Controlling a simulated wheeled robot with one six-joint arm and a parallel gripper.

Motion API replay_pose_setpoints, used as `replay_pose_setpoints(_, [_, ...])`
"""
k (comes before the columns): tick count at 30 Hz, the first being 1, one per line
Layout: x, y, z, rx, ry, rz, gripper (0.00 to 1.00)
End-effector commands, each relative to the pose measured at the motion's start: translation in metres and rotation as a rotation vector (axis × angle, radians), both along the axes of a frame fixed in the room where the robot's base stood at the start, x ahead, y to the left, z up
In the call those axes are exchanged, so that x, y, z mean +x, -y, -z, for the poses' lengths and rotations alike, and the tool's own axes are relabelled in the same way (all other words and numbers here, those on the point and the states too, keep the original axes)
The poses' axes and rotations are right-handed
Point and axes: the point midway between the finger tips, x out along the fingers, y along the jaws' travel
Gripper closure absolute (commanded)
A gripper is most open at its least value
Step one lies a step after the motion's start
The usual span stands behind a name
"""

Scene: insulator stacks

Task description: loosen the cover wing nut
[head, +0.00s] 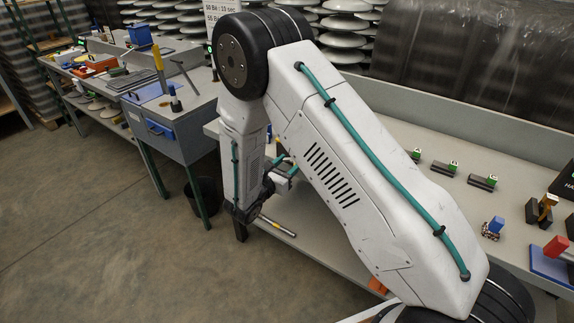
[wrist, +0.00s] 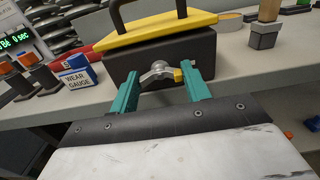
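The wing nut (wrist: 158,72) is silver with one yellow-tipped wing, on the near face of a dark box (wrist: 202,47). The box has a yellow cover (wrist: 150,31) with a black handle (wrist: 120,18). In the wrist view my gripper (wrist: 160,76) has its two teal fingers apart, one on each side of the wing nut. The right finger is close to the yellow tip; I cannot tell whether it touches. In the head view my arm hides the box and the wing nut, and only a little of my gripper (head: 284,170) shows.
A wear gauge box (wrist: 77,76) stands left of the dark box. A wooden-handled tool (wrist: 266,28) and a tape roll (wrist: 230,17) are to the right. The bench (head: 420,150) holds several small green-topped blocks. A metal bar (head: 277,227) shows below my gripper.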

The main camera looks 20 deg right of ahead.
Motion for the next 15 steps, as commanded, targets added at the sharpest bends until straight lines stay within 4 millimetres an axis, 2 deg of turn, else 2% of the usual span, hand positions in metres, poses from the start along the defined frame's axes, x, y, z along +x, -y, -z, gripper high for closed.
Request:
replay_pose_setpoints(2, [-0.0006, 0.0001, 0.0, -0.001, -0.001, 0.001, 0.76])
replay_pose_setpoints(15, [-0.001, -0.0002, 0.0002, -0.047, -0.064, 0.002, 0.76])
